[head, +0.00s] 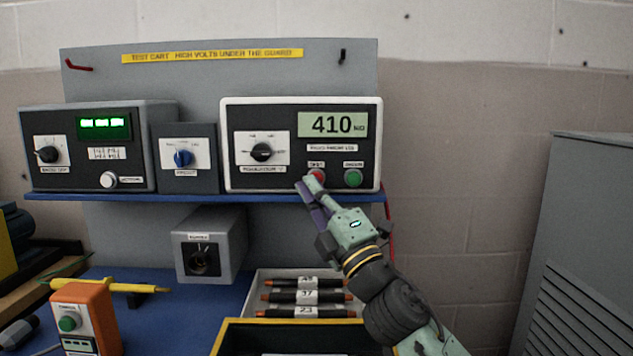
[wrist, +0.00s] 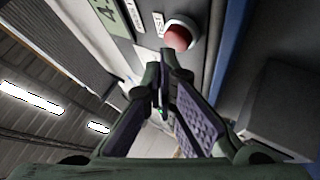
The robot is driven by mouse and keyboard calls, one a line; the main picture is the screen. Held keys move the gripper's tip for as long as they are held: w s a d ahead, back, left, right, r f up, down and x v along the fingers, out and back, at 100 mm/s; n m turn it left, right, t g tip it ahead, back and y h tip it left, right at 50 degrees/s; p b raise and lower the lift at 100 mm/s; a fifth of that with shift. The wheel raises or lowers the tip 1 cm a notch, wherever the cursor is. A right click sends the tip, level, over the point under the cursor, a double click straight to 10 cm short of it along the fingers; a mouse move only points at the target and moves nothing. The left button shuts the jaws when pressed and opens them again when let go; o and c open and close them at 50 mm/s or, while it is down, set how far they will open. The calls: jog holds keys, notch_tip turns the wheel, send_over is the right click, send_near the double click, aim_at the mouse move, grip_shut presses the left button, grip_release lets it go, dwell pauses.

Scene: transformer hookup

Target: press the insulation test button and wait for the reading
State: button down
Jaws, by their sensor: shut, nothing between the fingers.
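The insulation tester (head: 232,150) is the white-framed unit on the right of the shelf. Its display (head: 332,125) reads 410 kΩ. A red button (head: 316,175) sits low on its face, beside a green button (head: 353,178). My gripper (head: 309,184) is shut and empty, its fingertips at the lower left of the red button and partly covering it in the head view. In the wrist view the red button (wrist: 178,37) shows just beyond the fingertips (wrist: 166,76). I cannot tell whether they touch it.
A unit with a green lit display (head: 104,126) and a small box with a blue knob (head: 183,158) share the blue shelf (head: 200,198). Below are a grey socket box (head: 210,245), a tray of numbered fuse-like rods (head: 305,285) and an orange box (head: 85,318).

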jog(key=shift+w, duration=0.5)
dwell(0.7)
jog(key=shift+s, duration=0.1)
jog(key=shift+s+b, duration=0.4)
jog(key=shift+s, duration=0.4)
jog(key=shift+s+b, duration=0.65)
jog(key=shift+s, duration=2.35)
